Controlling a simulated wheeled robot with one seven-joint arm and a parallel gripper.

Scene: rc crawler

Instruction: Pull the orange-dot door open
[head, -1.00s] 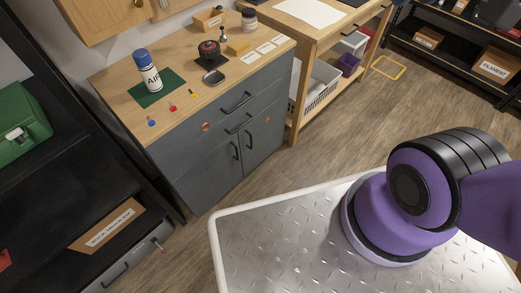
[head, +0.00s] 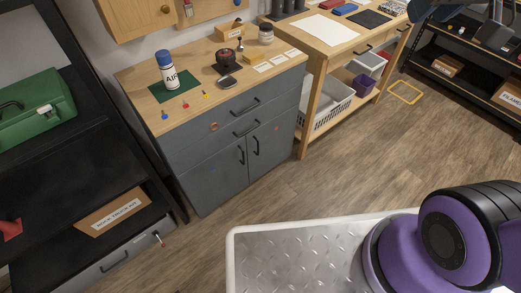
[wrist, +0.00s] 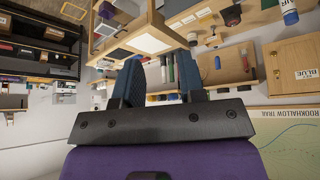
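The grey cabinet (head: 205,165) under the wood-topped counter has two lower doors, both shut. The right door (head: 270,150) bears a small orange dot (head: 276,128) and a black vertical handle (head: 256,145) near its left edge. The left door has a similar handle (head: 241,154) beside it. Another orange-red dot (head: 213,127) is on the drawer front above. In the wrist view my gripper (wrist: 160,68) has two dark blue fingers spread apart with nothing held between them. The gripper is out of the head view and well away from the cabinet.
A spray can (head: 167,72) and small items stand on the counter. A workbench (head: 306,115) adjoins on the right; a black shelf (head: 75,165) with a green toolbox (head: 40,110) stands left. Open wood floor (head: 320,185) lies before the cabinet. My metal deck fills the lower part.

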